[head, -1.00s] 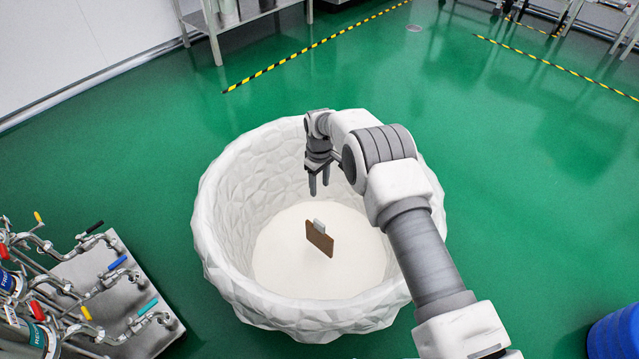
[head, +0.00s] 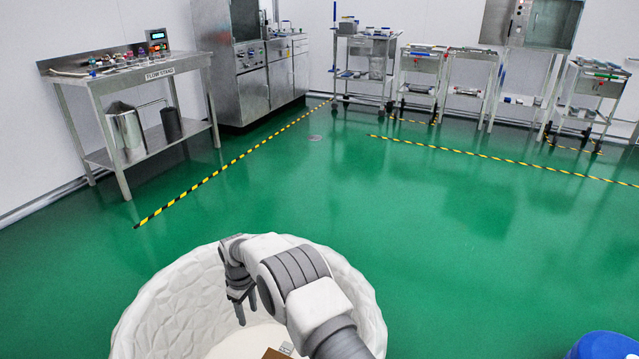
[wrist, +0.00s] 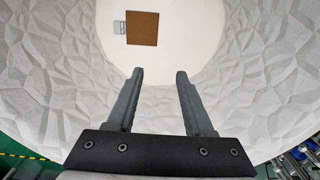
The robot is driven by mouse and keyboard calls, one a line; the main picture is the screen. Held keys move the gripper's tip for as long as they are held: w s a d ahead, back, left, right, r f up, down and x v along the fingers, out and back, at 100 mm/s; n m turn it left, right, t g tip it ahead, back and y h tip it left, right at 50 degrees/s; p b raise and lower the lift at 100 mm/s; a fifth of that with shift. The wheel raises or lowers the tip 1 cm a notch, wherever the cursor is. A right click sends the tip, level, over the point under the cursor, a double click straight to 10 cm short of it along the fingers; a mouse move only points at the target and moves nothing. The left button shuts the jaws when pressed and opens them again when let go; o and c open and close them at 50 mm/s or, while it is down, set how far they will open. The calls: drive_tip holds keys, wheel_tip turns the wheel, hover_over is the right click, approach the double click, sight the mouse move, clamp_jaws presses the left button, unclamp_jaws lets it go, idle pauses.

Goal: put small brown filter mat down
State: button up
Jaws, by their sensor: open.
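The small brown filter mat (wrist: 142,28) lies inside the large white faceted tub, on its pale bottom. A grey tab or clip (wrist: 119,27) is at its edge. In the head view only a part of the mat (head: 274,354) shows at the bottom edge of the picture. My gripper (head: 241,312) hangs inside the tub, above the bottom. In the wrist view my gripper (wrist: 160,74) has its two fingers spread with nothing between them. The mat is beyond the fingertips, apart from them.
The white tub (head: 165,310) surrounds my gripper with its raised rim. Green floor (head: 450,270) is clear beyond it. A steel table (head: 140,80) stands at the back left, and carts (head: 365,65) stand along the back. A blue object (head: 603,347) is at the lower right.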

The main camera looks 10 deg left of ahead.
drive_tip(key=w+d+r+m+t, duration=0.1)
drive_tip(key=d+r+m, duration=0.1)
drive_tip(key=d+r, duration=0.5)
drive_tip(key=w+d+r+m, duration=0.1)
drive_tip(key=d+r, duration=0.3)
drive_tip(key=r, duration=0.7)
drive_tip(key=w+d+r+m+t, duration=0.1)
drive_tip(key=w+d+r+m, duration=0.1)
drive_tip(key=d+r, duration=0.5)
drive_tip(key=s+d+r+m+t, duration=0.1)
drive_tip(key=s+d+r+m, duration=0.1)
drive_tip(key=s+d+r, duration=0.4)
drive_tip(key=s+d+r+m, duration=0.1)
drive_tip(key=d+r, duration=0.3)
drive_tip(key=r, duration=0.3)
drive_tip(key=s+d+r+m+t, duration=0.1)
drive_tip(key=s+d+m, duration=0.2)
drive_tip(key=s+d, duration=0.7)
drive_tip(key=s+d+r+m+t, duration=0.15)
drive_tip(key=s+d+m, duration=0.3)
drive_tip(key=s, duration=0.85)
wheel_tip(320, 180, up, 27)
drive_tip(key=p, duration=2.7)
drive_tip(key=shift+s+d+r+n+p, duration=0.2)
drive_tip(key=shift+s+d+n+p, duration=0.05)
drive_tip(key=shift+d+n+p, duration=0.1)
drive_tip(key=shift+f, duration=0.1)
